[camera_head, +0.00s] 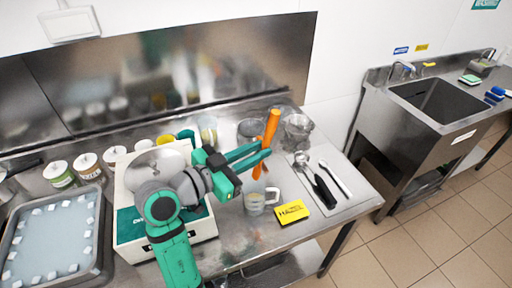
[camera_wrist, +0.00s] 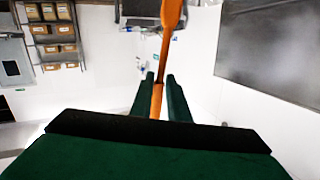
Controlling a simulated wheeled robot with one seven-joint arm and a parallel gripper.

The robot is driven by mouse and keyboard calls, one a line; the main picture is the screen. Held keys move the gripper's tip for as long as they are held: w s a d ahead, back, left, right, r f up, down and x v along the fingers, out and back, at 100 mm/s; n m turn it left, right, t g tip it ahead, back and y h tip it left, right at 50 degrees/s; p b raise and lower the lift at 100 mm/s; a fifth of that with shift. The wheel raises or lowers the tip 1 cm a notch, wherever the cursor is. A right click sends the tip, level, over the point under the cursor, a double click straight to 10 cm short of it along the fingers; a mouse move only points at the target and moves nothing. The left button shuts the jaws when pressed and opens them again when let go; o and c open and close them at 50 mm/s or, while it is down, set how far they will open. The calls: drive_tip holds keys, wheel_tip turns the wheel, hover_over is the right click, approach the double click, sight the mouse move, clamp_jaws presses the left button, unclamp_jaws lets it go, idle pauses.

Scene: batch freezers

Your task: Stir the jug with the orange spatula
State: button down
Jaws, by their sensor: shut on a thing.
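The orange spatula (camera_head: 270,128) stands nearly upright, leaning slightly, in my gripper (camera_head: 263,155). My gripper is shut on its shaft, with the wide end of the spatula above the fingers and a shorter part below. The spatula also shows in the wrist view (camera_wrist: 170,25), rising from between the fingertips (camera_wrist: 160,80). A small clear jug with a handle (camera_head: 256,204) stands on the steel counter just below the spatula. The spatula's lower end is near the jug's rim; I cannot tell whether it is inside. The jug's contents are hard to make out.
A yellow card (camera_head: 291,212) lies right of the jug. Black-handled tongs (camera_head: 322,190) and a white-handled tool (camera_head: 336,178) lie farther right. Clear containers (camera_head: 298,130) stand behind. A scale-like machine (camera_head: 128,222) and a blue-grey tray (camera_head: 52,245) fill the left.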

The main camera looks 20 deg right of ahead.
sight(256, 178)
drive_tip(key=shift+s+d+f, duration=0.1)
drive_tip(key=shift+s+f, duration=0.05)
drive_tip(key=shift+f, duration=4)
drive_tip(key=shift+w+f, duration=0.2)
drive_tip(key=shift+f, duration=0.9)
drive_tip(key=f, duration=0.2)
drive_tip(key=shift+a+f, duration=0.25)
drive_tip(key=shift+f, duration=0.05)
drive_tip(key=shift+a, duration=0.1)
drive_tip(key=shift+s, duration=0.1)
